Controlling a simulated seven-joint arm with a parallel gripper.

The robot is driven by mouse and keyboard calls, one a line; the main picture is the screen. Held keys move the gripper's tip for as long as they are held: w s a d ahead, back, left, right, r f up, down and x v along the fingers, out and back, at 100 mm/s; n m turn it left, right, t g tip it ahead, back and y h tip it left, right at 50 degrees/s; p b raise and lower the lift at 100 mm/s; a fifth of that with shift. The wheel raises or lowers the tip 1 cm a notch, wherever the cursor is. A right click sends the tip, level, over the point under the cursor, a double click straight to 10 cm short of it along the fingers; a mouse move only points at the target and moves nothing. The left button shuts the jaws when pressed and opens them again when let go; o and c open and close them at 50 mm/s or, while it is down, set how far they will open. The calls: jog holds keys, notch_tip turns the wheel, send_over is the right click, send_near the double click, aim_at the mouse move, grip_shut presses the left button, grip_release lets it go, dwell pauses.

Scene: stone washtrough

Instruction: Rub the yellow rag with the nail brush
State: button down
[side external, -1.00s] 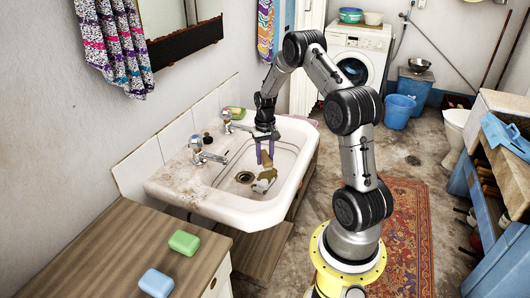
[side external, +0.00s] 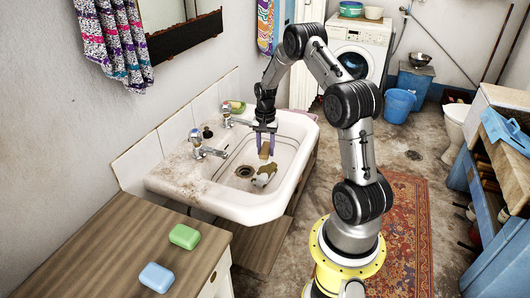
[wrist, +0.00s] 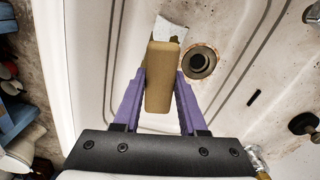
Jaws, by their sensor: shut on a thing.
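The nail brush (wrist: 163,80) is a tan block held between the purple fingers of my gripper (wrist: 162,100). In the side external view my gripper (side external: 266,142) points down over the basin, with the brush (side external: 265,151) between its fingers. The rag (side external: 266,172) lies crumpled on the basin floor below the brush, yellow-brown with a whitish part. In the wrist view the brush covers most of the rag, and only a pale corner (wrist: 170,28) shows beyond it. The brush appears slightly above the rag; its bristles cannot be made out.
The white stone washtrough (side external: 262,207) has raised walls around the basin, a drain (side external: 245,171) left of the rag and taps (side external: 208,147) along the back. A green soap (side external: 184,236) and a blue soap (side external: 157,277) lie on the wooden counter (side external: 110,250).

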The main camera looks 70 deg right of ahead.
aim_at(268, 166)
jog(key=shift+d+r+m, duration=0.45)
jog(key=shift+r+m, duration=0.05)
jog(key=shift+m, duration=0.6)
jog(key=shift+d+r+m, duration=0.35)
jog(key=shift+d+m, duration=0.1)
jog(key=shift+m, duration=0.05)
jog(key=shift+s+f, duration=0.1)
jog(key=shift+f, duration=3.25)
jog(key=shift+a+f, duration=0.4)
jog(key=shift+f, duration=0.2)
jog(key=shift+w+a+f, duration=0.1)
jog(key=shift+w+a, duration=0.1)
jog(key=shift+a, duration=1.8)
jog(key=d, duration=0.4)
jog(key=shift+s+d, duration=0.2)
jog(key=shift+d, duration=0.2)
jog(key=shift+w+a, duration=0.2)
jog(key=shift+a, duration=2.35)
jog(key=shift+s+d, duration=0.2)
jog(key=shift+d, duration=2.45)
jog(key=shift+w+a, duration=0.2)
jog(key=shift+a, duration=2.35)
jog(key=d, duration=0.5)
jog(key=shift+s, duration=0.2)
jog(key=shift+r, duration=4.1)
